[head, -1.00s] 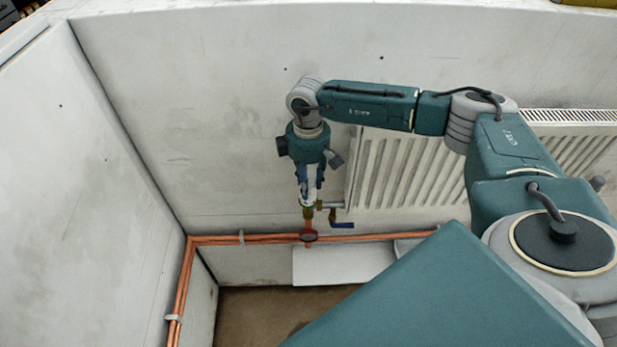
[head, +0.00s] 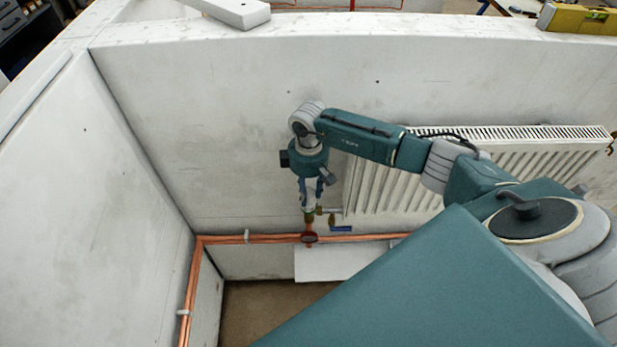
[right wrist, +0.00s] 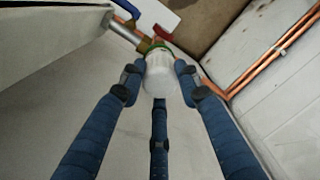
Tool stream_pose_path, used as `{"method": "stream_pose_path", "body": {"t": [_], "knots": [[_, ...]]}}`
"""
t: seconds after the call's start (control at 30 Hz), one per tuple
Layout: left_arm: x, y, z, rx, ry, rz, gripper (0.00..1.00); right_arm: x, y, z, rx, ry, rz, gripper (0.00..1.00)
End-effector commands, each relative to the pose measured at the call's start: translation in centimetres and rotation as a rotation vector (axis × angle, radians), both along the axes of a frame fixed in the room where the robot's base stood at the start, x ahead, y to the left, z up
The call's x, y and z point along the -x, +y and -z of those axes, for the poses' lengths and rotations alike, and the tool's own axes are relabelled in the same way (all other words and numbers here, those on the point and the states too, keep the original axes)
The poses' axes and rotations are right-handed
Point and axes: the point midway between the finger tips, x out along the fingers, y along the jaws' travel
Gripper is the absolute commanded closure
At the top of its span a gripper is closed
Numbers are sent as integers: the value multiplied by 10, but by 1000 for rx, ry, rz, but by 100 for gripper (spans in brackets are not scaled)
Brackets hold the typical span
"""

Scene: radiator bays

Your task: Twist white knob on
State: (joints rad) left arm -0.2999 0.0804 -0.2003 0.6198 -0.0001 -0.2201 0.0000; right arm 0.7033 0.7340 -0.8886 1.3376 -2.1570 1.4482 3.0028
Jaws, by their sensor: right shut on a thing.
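The white knob (right wrist: 160,72) is a ribbed cap on the brass valve (right wrist: 147,45), as the right wrist view shows. A green ring shows at its base. My right gripper (head: 309,199) comes down on it from above and is shut on it, with blue fingers on either side and a third finger below in the wrist view. In the head view the fingers hide most of the knob, and the valve (head: 319,210) shows just under them. I cannot tell how far the knob is screwed down. My left gripper is not in view.
A white radiator (head: 395,185) hangs right of the valve. A blue-handled valve (head: 341,228) and a dark red round handle (head: 309,237) sit close below. Copper pipes (head: 265,239) run along the wall. A white board (head: 325,262) lies beneath.

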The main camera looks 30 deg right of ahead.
Motion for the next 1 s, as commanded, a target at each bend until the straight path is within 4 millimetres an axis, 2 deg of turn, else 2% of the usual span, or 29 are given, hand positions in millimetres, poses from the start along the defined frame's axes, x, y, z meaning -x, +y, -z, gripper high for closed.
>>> {"method": "stream_pose_path", "body": {"t": [0.03,0.37,0.73,1.0], "knots": [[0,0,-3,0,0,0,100,-1,6,0,-13,-4,17,96],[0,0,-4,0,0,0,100,0,5,2,-14,-2,155,96],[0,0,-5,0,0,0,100,3,3,3,-12,6,386,96],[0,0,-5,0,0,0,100,6,0,5,-4,13,424,96]]}}
